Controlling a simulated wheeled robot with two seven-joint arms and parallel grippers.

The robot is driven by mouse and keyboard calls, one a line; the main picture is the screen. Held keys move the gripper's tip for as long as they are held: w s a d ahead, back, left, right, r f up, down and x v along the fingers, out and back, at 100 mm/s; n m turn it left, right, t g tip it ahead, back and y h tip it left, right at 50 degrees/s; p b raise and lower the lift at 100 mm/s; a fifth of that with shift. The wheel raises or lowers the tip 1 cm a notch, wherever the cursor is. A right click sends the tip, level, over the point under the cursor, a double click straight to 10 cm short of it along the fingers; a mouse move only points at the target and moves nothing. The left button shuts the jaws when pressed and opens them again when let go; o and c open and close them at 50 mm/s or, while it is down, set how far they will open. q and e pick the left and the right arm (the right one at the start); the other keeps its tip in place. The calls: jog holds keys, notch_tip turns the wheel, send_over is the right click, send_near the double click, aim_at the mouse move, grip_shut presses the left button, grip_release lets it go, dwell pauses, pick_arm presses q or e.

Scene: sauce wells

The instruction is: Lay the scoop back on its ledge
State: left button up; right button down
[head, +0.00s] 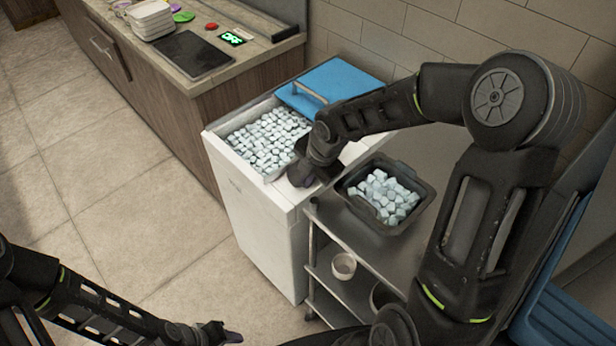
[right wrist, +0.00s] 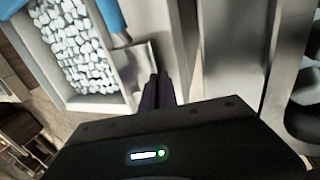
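The ice bin (head: 245,190) is a white chest full of pale cubes, and it also shows in the right wrist view (right wrist: 105,103). My right gripper (head: 308,172) is low over its right edge. In the right wrist view its dark fingers (right wrist: 156,88) are close together. A pale metal piece (right wrist: 138,60), apparently the scoop, lies at the fingertips beside the cubes. In the head view the hand largely hides the scoop. My left gripper (head: 222,333) is at the bottom, away from the bin; its finger gap is unclear.
A dark tub (head: 421,207) of cubes stands on a metal cart (head: 350,238) just right of my right gripper. A blue lid (head: 345,80) covers the bin's back. A small bowl (head: 344,266) sits on the lower shelf. A wooden counter (head: 220,75) stands behind left; the floor is clear.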

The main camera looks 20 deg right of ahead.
jog(key=shift+f, duration=0.2)
jog(key=c, duration=1.6)
grip_release()
jog(key=shift+c, duration=0.2)
jog(key=shift+r, duration=0.15)
jog(key=p+v, duration=0.9)
jog(key=v, duration=0.3)
jog(key=shift+p, duration=0.35)
